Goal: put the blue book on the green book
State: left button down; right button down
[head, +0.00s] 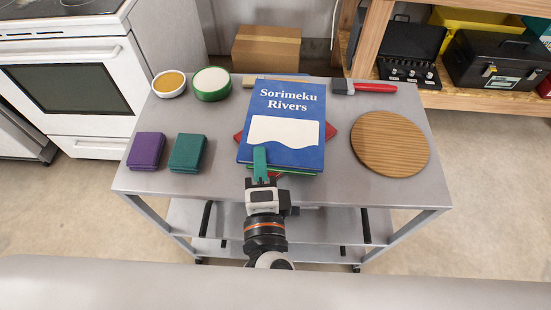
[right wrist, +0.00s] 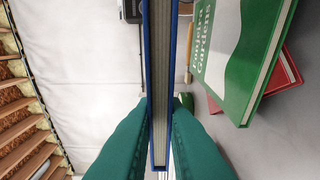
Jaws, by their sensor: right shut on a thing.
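The blue book (head: 284,125), titled "Sorimeku Rivers", is in the middle of the cart top in the head view. My right gripper (head: 260,165) is shut on its near edge; in the right wrist view the blue book (right wrist: 160,80) stands between the two teal fingers (right wrist: 160,118). The green book (right wrist: 243,55) lies below it, with a visible gap between them in the right wrist view. In the head view the blue book hides most of the green one. A red book (right wrist: 282,92) lies under the green book, its corners showing at an angle. My left gripper is not in view.
A round wooden board (head: 390,144) lies to the right. A red-handled brush (head: 370,87) is behind it. Two bowls (head: 169,84) (head: 211,84) stand at the back left. Purple (head: 146,150) and teal (head: 188,153) boxes are at the front left of the grey cart (head: 225,190).

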jog(key=shift+f, duration=0.1)
jog(key=shift+f, duration=3.1)
jog(key=shift+f, duration=0.25)
jog(key=c, duration=1.7)
grip_release()
jog(key=shift+c, duration=0.2)
jog(key=shift+s, duration=0.1)
jog(key=s, duration=0.9)
jog(key=shift+a, duration=0.25)
